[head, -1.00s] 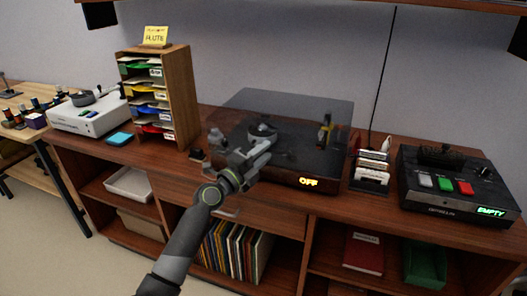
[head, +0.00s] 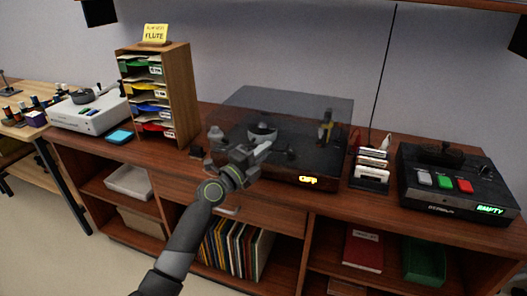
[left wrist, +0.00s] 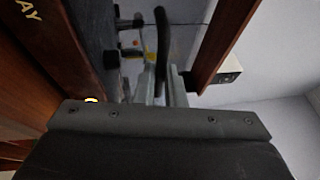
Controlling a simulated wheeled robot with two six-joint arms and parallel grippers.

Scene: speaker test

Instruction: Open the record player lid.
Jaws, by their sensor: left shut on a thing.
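The record player (head: 285,176) stands on the wooden cabinet, and its smoked see-through lid (head: 300,104) is down over it. A turntable and tonearm show dimly through the lid. My left gripper (head: 262,150) is at the front of the lid, left of its middle. In the left wrist view its fingers (left wrist: 170,84) are shut on a dark curved bar, which looks like the lid handle (left wrist: 162,40). The gripper hides the handle in the head view. My right gripper is not in view.
A wooden paper sorter (head: 178,95) stands left of the player. A small card rack (head: 371,172) and a black device with coloured buttons (head: 455,185) stand to its right. A shelf edge (head: 300,5) crosses above. The cabinet top before the sorter is mostly clear.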

